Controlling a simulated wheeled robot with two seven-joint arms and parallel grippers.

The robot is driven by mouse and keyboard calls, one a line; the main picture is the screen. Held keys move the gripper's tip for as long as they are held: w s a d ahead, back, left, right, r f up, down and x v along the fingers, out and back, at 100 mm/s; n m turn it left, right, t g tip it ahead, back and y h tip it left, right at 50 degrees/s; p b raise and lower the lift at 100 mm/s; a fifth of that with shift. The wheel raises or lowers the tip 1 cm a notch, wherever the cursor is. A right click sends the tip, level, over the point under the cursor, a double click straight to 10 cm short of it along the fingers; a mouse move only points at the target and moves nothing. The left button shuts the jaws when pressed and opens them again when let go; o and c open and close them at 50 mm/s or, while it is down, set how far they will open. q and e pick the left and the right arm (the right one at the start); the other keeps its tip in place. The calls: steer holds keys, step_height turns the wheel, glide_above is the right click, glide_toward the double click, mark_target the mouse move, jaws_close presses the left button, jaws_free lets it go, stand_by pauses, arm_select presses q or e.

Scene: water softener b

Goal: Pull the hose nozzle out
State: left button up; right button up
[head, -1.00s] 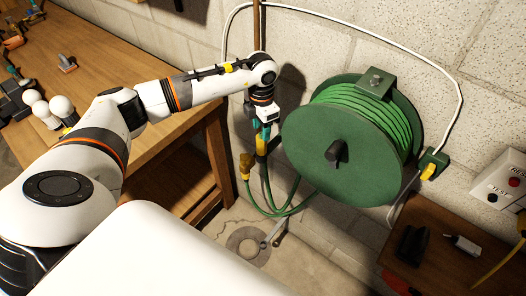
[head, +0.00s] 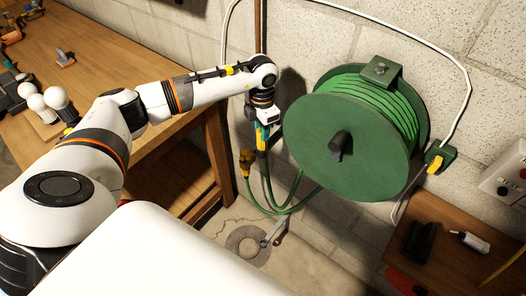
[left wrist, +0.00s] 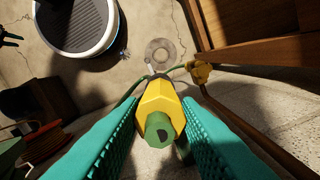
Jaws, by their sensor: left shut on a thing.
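The hose nozzle is a yellow piece with a green tip (left wrist: 160,105), pointing up toward the left wrist camera. My left gripper (left wrist: 158,98) has its teal fingers on both sides of it, shut on it. In the head view the left gripper (head: 262,138) points down beside the green hose reel (head: 330,150), and the fingers cover much of the nozzle. The green hose (head: 268,188) hangs below the nozzle and loops toward the reel. Whether the nozzle still touches any holder is hidden. My right gripper is not in view.
A brass-yellow fitting (head: 246,160) hangs close to the left of the gripper; it also shows in the wrist view (left wrist: 201,72). The block wall is close behind. A wooden workbench (head: 160,100) stands left. A low brown surface (head: 435,268) with small items lies right.

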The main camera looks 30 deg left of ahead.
arm_select(q)
steer(key=shift+r, duration=0.3)
steer(key=shift+r+p, duration=0.4)
steer(key=shift+p, duration=0.05)
steer(key=shift+r+p, duration=1.7)
steer(key=shift+r, duration=1.15)
